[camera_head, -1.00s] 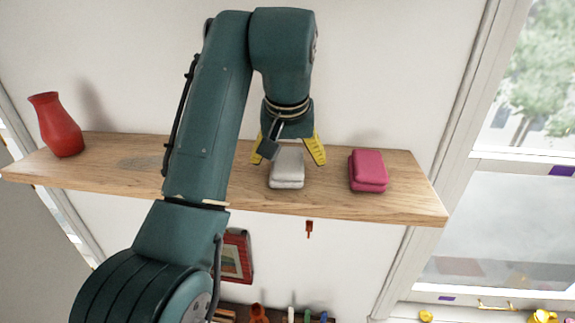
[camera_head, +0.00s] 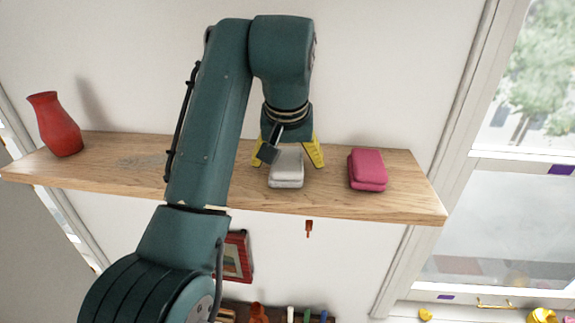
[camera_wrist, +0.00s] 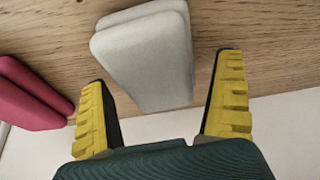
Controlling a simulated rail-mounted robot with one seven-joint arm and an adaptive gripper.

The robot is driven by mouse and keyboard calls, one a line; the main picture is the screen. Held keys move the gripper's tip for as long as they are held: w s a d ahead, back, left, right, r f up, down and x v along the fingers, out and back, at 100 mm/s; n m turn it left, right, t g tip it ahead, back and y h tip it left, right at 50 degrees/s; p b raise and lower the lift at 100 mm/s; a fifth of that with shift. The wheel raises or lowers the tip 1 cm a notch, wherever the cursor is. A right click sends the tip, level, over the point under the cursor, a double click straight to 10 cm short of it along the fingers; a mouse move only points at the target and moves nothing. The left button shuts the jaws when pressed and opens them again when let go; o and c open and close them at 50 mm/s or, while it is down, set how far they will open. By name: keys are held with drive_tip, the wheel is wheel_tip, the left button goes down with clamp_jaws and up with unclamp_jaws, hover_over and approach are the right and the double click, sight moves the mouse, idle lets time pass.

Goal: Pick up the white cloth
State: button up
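The white cloth (camera_head: 287,170) lies folded on the wooden shelf, right of the middle. It also shows in the wrist view (camera_wrist: 150,58), ahead of and partly between the fingers. My gripper (camera_head: 288,158) is over the cloth with its yellow fingers spread wide, one on each side. In the wrist view my gripper (camera_wrist: 160,100) is open, with a gap between each finger and the cloth. Nothing is held. The rear part of the cloth is partly hidden by the gripper in the head view.
A folded pink cloth (camera_head: 367,170) lies to the right on the shelf (camera_head: 408,195). A red vase (camera_head: 55,125) stands at the far left. A small red hook (camera_head: 309,228) and a red-framed picture (camera_head: 238,256) are below the shelf. A wall is behind it.

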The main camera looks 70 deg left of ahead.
sight(288, 154)
drive_tip(key=c, duration=1.1)
drive_tip(key=shift+o, duration=0.2)
drive_tip(key=shift+r, duration=0.1)
wheel_tip(288, 154, up, 10)
drive_tip(key=shift+r, duration=0.2)
drive_tip(key=o, duration=0.4)
drive_tip(key=c, duration=0.3)
